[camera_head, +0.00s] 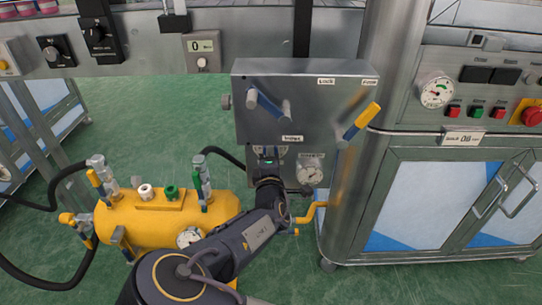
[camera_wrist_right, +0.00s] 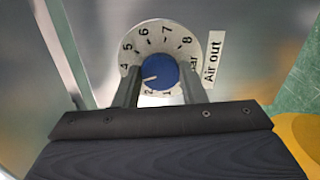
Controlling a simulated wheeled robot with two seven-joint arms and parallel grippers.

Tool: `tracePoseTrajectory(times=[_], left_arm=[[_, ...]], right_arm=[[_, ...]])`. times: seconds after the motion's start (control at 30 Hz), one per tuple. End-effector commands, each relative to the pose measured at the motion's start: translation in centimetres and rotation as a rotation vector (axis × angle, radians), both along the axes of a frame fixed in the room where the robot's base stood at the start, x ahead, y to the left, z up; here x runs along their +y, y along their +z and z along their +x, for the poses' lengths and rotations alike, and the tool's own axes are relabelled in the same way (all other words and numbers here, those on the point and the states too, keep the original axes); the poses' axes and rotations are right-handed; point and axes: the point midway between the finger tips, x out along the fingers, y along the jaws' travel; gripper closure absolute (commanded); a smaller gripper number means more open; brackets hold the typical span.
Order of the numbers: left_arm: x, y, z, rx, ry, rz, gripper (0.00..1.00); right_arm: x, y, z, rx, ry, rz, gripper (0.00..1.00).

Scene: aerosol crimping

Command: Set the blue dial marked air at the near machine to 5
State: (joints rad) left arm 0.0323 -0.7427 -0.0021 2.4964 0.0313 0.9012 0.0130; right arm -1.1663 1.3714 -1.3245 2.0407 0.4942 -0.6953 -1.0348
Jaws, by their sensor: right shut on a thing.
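The blue dial (camera_wrist_right: 160,72) sits on a round white scale plate (camera_wrist_right: 176,30) with numbers up to 8, beside a label reading "Air out" (camera_wrist_right: 213,58). Its white pointer line points left and slightly down, below the 4, toward where the left finger hides the scale. My right gripper (camera_wrist_right: 160,88) is shut on the blue dial, one finger on each side. In the head view my right gripper (camera_head: 268,156) is at the lower panel of the near machine (camera_head: 305,110) and hides the dial. My left gripper is not in view.
A yellow tank (camera_head: 160,222) stands at lower left. A steel cabinet (camera_head: 440,200) is at right.

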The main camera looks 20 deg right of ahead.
Motion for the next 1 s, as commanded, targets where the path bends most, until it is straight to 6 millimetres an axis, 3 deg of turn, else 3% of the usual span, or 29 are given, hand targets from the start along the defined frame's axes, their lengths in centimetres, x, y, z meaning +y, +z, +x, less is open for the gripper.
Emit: tracePoseTrajectory(times=[0.6,1.0], left_arm=[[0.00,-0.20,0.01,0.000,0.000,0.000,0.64],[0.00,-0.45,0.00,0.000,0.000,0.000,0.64]], right_arm=[[0.04,-0.07,0.04,-0.160,0.001,0.555,0.86],[0.09,-0.12,0.06,-0.227,0.002,0.787,0.86]])
